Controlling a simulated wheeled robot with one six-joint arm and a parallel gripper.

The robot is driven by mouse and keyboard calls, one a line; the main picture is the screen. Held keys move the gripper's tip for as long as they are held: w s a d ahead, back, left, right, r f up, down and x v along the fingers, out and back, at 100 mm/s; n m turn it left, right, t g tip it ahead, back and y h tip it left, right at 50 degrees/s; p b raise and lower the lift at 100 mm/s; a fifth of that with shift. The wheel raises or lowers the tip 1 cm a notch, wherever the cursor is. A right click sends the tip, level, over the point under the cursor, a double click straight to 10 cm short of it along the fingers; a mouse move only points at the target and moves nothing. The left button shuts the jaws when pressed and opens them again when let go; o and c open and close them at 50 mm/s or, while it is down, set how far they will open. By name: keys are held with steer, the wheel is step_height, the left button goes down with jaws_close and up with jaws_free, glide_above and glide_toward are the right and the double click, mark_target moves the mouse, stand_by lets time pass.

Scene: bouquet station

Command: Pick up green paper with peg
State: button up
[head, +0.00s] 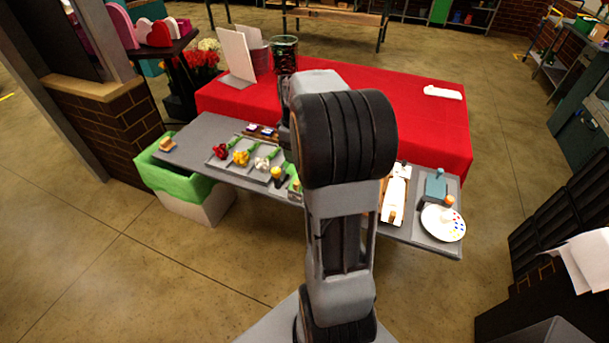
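A small green piece (292,187) with a tan knob or peg shows on the grey table, just left of my arm, which hides part of it. I cannot tell for sure that it is the green paper. My arm stands upright in the middle of the view and covers the centre of the table. My gripper is mostly or wholly hidden behind the arm's upper joint, and its fingers do not show. A teal block (436,184) with a tan peg-like piece (449,200) sits on the right part of the table.
A tray (250,172) holds red, yellow and white flowers. A white sheet (395,196) and a paint palette (443,223) lie on the right. A red-covered table (420,115) stands behind, with a glass vase (284,55). A green-lined bin (170,180) stands at the left.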

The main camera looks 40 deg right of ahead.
steer(key=f, duration=0.8)
steer(key=shift+d, duration=0.3)
steer(key=shift+s+a+f+p, duration=0.1)
steer(key=shift+f+p, duration=0.3)
steer(key=shift+f, duration=1.1)
steer(key=shift+s+a+f+p, duration=0.1)
steer(key=shift+f+p, duration=0.3)
steer(key=shift+f, duration=1.05)
jaws_close()
